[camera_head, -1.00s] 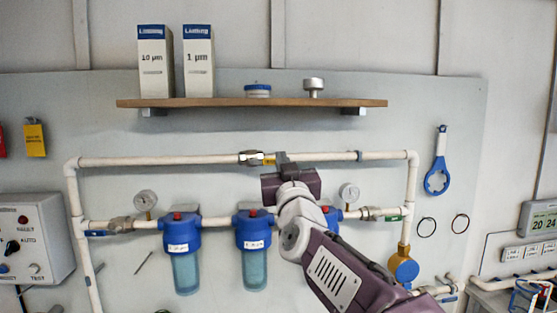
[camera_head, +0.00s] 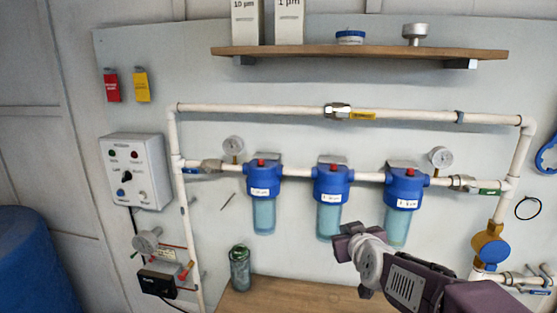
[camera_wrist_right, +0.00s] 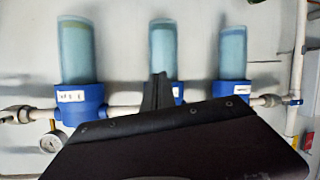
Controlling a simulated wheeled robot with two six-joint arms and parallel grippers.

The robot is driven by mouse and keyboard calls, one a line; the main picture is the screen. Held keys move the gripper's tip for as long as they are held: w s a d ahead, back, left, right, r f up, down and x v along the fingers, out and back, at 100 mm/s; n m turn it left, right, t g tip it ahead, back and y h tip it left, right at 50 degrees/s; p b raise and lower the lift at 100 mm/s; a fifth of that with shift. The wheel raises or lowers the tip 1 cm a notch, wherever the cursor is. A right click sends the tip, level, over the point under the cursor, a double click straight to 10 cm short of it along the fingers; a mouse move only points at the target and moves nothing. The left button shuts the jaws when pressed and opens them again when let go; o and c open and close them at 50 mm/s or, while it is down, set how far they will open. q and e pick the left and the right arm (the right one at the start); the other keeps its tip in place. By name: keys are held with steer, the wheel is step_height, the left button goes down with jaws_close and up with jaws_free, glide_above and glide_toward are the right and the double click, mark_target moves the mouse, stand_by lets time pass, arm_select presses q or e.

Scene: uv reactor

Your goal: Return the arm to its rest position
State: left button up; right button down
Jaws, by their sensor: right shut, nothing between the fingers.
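My right arm comes in from the lower right of the head view. Its gripper (camera_head: 342,243) is shut and empty, in front of the wall just below the middle and right filter housings. In the right wrist view the shut fingers (camera_wrist_right: 160,92) point at the housings, which appear upside down there. The three blue-capped filters, left (camera_head: 264,196), middle (camera_head: 331,200) and right (camera_head: 402,205), hang upright on the lower pipe. The gripper appears apart from them, though the exact gap cannot be told. My left gripper is not in view.
A shelf (camera_head: 370,52) with boxes is above the pipes. A control box (camera_head: 137,170) hangs at left. A green canister (camera_head: 239,268) stands on the wooden bench (camera_head: 290,297). A blue barrel (camera_head: 38,262) is at lower left. Gauges and a yellow-blue valve (camera_head: 490,248) sit on the piping.

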steer(key=s+a+f+g, duration=0.1)
steer(key=s+f+g, duration=0.25)
steer(key=f, duration=0.35)
steer(key=s+f+g, duration=0.2)
steer(key=s+f, duration=0.3)
steer(key=f, duration=0.2)
steer(key=s+f+m+g, duration=0.1)
steer(key=s+f+g, duration=0.2)
steer(key=s, duration=0.6)
steer(key=s+f+m+g, duration=0.1)
steer(key=s+f+g, duration=0.3)
steer(key=s+f, duration=0.4)
steer(key=shift+s+d+y, duration=0.2)
steer(key=shift+s+y, duration=0.1)
steer(key=shift+s, duration=0.25)
